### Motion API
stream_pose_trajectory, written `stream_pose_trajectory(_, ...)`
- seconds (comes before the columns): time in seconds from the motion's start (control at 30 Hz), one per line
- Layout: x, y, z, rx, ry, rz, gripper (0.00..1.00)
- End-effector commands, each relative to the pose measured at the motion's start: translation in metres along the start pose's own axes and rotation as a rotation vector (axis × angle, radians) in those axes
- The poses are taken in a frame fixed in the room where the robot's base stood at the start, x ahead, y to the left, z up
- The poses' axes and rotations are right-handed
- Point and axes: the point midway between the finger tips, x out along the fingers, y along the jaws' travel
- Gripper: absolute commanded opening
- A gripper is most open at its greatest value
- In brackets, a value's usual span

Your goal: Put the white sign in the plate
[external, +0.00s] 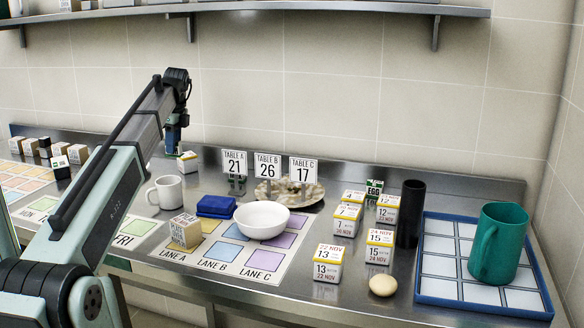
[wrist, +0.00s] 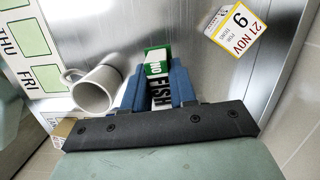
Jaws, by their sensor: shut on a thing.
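My gripper (wrist: 160,90) is shut on a small white sign (wrist: 160,100) with a green top, black lettering reading "FISH" and a "NO" on the green band. The blue fingers press on its two sides. In the external view my gripper (external: 173,146) is at the back left of the counter, behind the white mug, and the sign is hard to make out there. The speckled beige plate (external: 311,196) lies at the back middle of the counter, to the right of my gripper. The plate is not in the wrist view.
A white mug (external: 167,191) stands close to my gripper, and a date box (external: 188,161) is beside it. A white bowl (external: 262,220), blue cloth (external: 217,206) and several date boxes (external: 328,262) occupy the middle and right.

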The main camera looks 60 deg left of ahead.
Motion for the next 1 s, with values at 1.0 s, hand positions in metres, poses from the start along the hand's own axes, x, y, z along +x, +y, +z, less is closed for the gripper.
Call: stream_pose_trajectory(1.0,-0.074,-0.035,-0.332,0.093,0.002,-0.014,0.0)
